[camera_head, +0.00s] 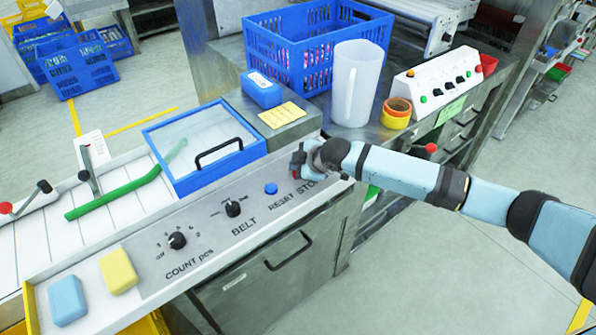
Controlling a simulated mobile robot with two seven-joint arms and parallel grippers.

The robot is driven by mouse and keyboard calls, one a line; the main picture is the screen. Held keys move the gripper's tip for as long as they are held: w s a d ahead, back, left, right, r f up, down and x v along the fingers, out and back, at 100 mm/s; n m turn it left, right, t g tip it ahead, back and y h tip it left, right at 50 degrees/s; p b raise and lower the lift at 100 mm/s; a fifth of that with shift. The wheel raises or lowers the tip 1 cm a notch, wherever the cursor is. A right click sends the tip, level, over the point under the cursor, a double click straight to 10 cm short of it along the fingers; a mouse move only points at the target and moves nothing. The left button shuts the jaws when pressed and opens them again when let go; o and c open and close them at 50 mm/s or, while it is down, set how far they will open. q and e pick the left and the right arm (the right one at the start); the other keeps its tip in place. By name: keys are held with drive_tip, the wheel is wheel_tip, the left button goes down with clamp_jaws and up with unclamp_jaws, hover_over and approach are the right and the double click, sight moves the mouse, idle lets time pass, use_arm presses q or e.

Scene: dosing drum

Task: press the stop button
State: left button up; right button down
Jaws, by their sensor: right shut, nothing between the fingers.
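The control panel (205,228) runs along the front of the machine, with COUNT pcs, BELT, RESET and STOP labels. The STOP lettering is partly covered by my right arm. A small bit of red (296,175) shows just below my right gripper (298,163); it looks like the stop button, mostly hidden by the gripper. My right gripper is shut and empty, down over the STOP end of the panel. I cannot tell whether it touches the button. The blue reset button (271,188) is just to the left. My left gripper is out of view.
A blue-framed clear lid (205,148) with a black handle stands behind the panel. A white jug (357,83), orange and yellow rings (397,113), a blue crate (318,45) and a second control box (437,82) are behind. Blue (67,300) and yellow (118,271) blocks lie front left.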

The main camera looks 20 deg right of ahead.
drive_tip(key=shift+f, duration=0.45)
idle(1.0)
drive_tip(key=shift+r+p, duration=0.9)
drive_tip(key=shift+p, duration=0.1)
wheel_tip(320, 180, up, 5)
drive_tip(key=p, duration=0.5)
idle(0.5)
